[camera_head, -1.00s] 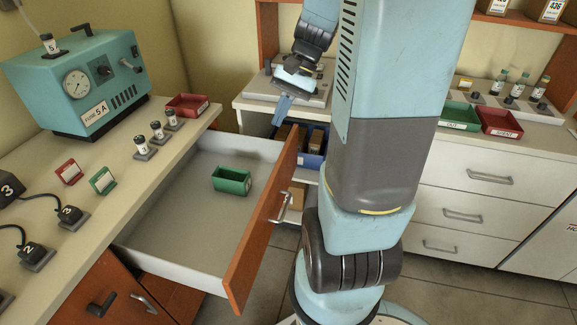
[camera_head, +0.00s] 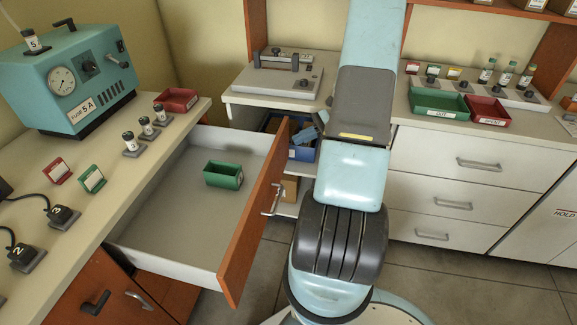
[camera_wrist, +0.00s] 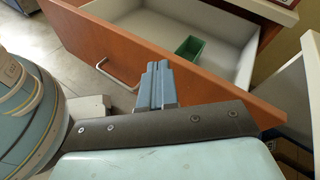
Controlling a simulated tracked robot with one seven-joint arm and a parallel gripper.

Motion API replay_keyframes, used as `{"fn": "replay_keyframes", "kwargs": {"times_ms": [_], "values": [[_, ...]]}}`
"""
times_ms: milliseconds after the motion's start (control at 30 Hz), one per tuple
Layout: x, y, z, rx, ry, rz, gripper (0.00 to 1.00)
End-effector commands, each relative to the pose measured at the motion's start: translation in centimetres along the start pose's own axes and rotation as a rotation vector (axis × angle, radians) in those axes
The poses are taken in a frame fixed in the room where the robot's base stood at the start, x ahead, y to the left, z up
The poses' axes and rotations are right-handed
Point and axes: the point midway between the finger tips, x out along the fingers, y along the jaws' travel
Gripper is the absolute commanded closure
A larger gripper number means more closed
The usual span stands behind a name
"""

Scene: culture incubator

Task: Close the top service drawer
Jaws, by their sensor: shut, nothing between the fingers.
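The top service drawer (camera_head: 185,220) is pulled well out of the left counter. Its orange-brown front (camera_head: 252,230) has a metal bar handle (camera_head: 274,200), and a small green bin (camera_head: 223,174) sits inside. My gripper (camera_head: 306,135) is beyond the drawer front's far end, partly hidden behind my arm. In the wrist view my gripper's blue fingers (camera_wrist: 157,85) are together and empty. They point at the outer face of the drawer front (camera_wrist: 200,78), to the right of the handle (camera_wrist: 118,78). I cannot tell whether they touch it.
The left counter (camera_head: 110,160) carries a teal fuse box (camera_head: 70,80), a red tray (camera_head: 176,100) and several small plugs and vials. A blue bin (camera_head: 302,152) stands on a shelf behind the drawer. White drawers (camera_head: 470,165) line the right. Open floor (camera_head: 440,280) lies in front.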

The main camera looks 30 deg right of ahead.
Motion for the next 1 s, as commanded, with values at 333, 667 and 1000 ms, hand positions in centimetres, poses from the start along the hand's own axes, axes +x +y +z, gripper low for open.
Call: {"fn": "replay_keyframes", "kwargs": {"times_ms": [333, 667, 1000], "values": [[-2.4, 3.0, -9.1, 0.21, -0.134, -0.294, 1.0], [-3.8, 6.4, -15.6, 0.345, -0.217, -0.522, 1.0], [-2.8, 6.3, -16.4, 0.366, -0.231, -0.561, 1.0]]}}
